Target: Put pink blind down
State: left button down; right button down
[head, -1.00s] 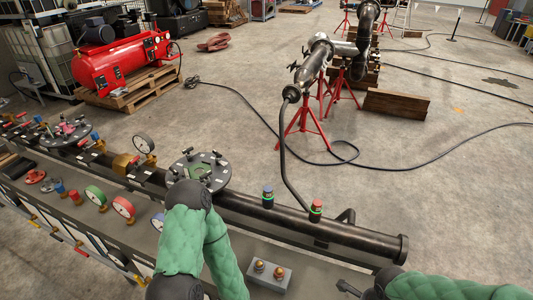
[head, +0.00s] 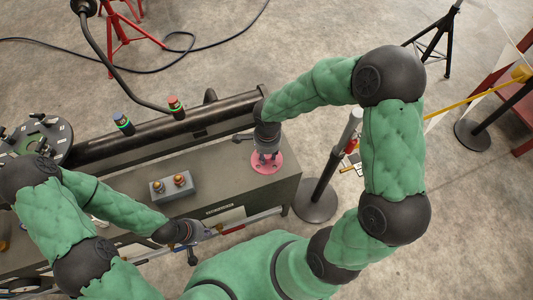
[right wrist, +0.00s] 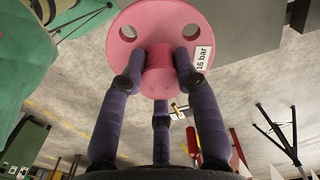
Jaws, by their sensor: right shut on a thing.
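The pink blind (head: 267,165) is a round disc flat over the right end of the grey bench. The head view does not show clearly whether it touches the bench top. My right gripper (head: 267,150) is above it, fingers pointing down. In the right wrist view, the fingers are closed around the blind's central boss (right wrist: 160,72); its disc (right wrist: 135,20) has holes and a "16 bar" label. My left gripper (head: 200,232) is empty near the bench's front edge, and its opening is too small to make out.
A dark pipe (head: 190,128) runs along the back of the bench (head: 225,180). A grey block with two brass fittings (head: 172,188) stands left of the blind. A flange plate (head: 60,135) is at the far left. A stanchion (head: 322,190) stands just right of the bench.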

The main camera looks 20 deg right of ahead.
jog(key=w+f, duration=0.1)
jog(key=f, duration=0.1)
jog(key=w+d+f+b, duration=0.1)
jog(key=w+f, duration=0.1)
jog(key=w+d+f, duration=0.1)
jog(key=w+f, duration=0.1)
jog(key=shift+d+f+b, duration=0.1)
jog(key=shift+d+b, duration=0.1)
jog(key=shift+b, duration=0.15)
jog(key=shift+w+f+b, duration=0.1)
jog(key=shift+f+b, duration=0.55)
jog(key=shift+f, duration=0.9)
jog(key=shift+r, duration=0.1)
jog(key=shift+f, duration=0.2)
jog(key=c, duration=0.9)
grip_release()
